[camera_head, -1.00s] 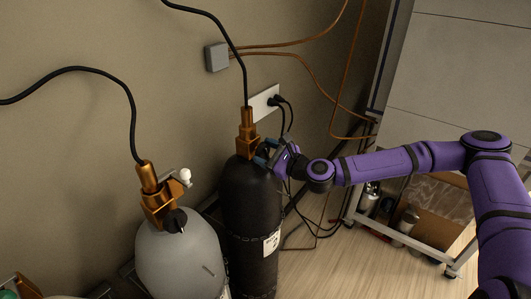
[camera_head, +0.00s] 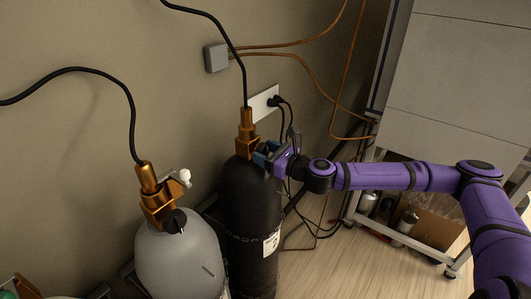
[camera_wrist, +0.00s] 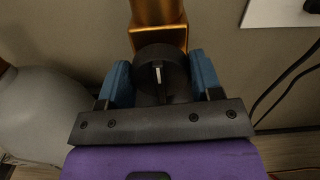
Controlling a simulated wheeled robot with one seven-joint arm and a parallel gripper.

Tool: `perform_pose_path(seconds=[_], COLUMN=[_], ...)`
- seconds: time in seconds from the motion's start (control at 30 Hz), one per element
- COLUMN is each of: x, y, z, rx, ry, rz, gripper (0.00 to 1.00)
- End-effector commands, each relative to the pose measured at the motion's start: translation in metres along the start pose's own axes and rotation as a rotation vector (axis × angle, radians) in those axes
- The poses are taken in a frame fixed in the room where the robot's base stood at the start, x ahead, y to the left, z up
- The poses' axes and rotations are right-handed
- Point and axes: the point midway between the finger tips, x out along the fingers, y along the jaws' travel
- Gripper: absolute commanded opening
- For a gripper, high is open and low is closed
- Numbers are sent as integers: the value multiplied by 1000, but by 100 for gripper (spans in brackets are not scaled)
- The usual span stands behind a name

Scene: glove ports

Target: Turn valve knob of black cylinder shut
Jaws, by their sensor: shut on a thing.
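The black cylinder (camera_head: 250,205) stands upright by the wall, with a brass valve (camera_head: 246,135) on top. Its valve knob (camera_wrist: 157,72) is round and black with a white mark line, seen in the wrist view below the brass body (camera_wrist: 158,38). The mark points nearly straight up and down in that view. My gripper (camera_wrist: 160,82) has its blue fingers on the left and right sides of the knob, shut on it. In the head view my gripper (camera_head: 264,156) reaches the valve from the right, and it hides the knob there.
A grey cylinder (camera_head: 180,262) with its own brass valve and black knob stands left of the black one. A black hose (camera_head: 243,75) rises from the black cylinder's valve. Cables hang by a white wall outlet (camera_head: 264,103). A shelf cart stands at right.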

Motion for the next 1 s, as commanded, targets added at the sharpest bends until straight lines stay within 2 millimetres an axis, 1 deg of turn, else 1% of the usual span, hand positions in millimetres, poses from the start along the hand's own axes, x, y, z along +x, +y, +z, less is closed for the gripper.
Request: perform_pose_path(seconds=[0.17,0.2,0.3,0.57,0.67,0.77,1.0], x=[0,0,0,0,-5,-16,-59], y=[0,0,0,0,-1,0,-1], z=[-1,-1,-1,0,0,0,0], rx=[2,2,1,0,0,0,1], ry=[2,2,2,1,1,1,0], rz=[0,0,0,0,-1,-1,-2], gripper=[35,64,84,84,84,84,84])
